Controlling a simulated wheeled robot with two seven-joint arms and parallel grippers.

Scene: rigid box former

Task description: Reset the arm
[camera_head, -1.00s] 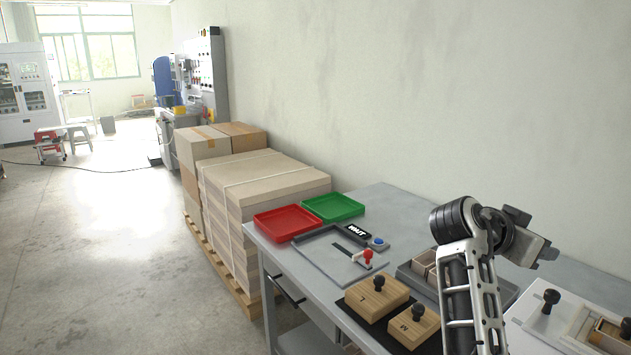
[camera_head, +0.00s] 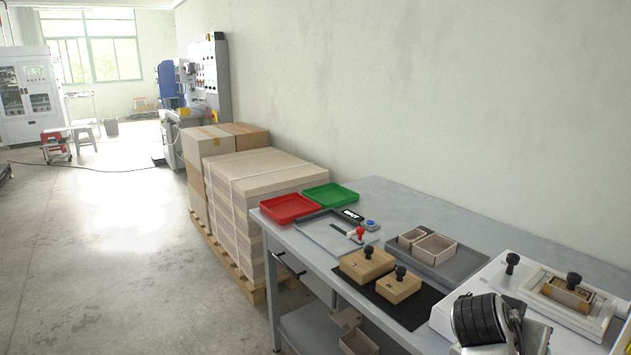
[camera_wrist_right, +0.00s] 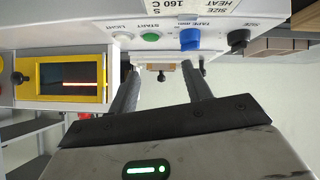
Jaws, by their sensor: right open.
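My right gripper (camera_wrist_right: 160,70) shows in the wrist view, its two dark fingers apart with nothing held between them. It faces a white machine panel (camera_wrist_right: 170,42), which appears upside down, with a green START button (camera_wrist_right: 150,37) and a blue knob (camera_wrist_right: 190,40). A small wooden block with a dark knob (camera_wrist_right: 160,70) shows beyond, between the fingers. In the head view, only a black joint of my right arm (camera_head: 482,318) shows at the lower right; its fingers are hidden. My left arm is not in view.
A grey table (camera_head: 400,195) holds a red tray (camera_head: 290,208), a green tray (camera_head: 331,196), knobbed wooden blocks (camera_head: 366,264), a grey tray with open boxes (camera_head: 470,268) and a white machine (camera_head: 480,285). Stacked boards (camera_head: 265,200) stand left. A yellow-framed window (camera_wrist_right: 60,85) is left in the wrist view.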

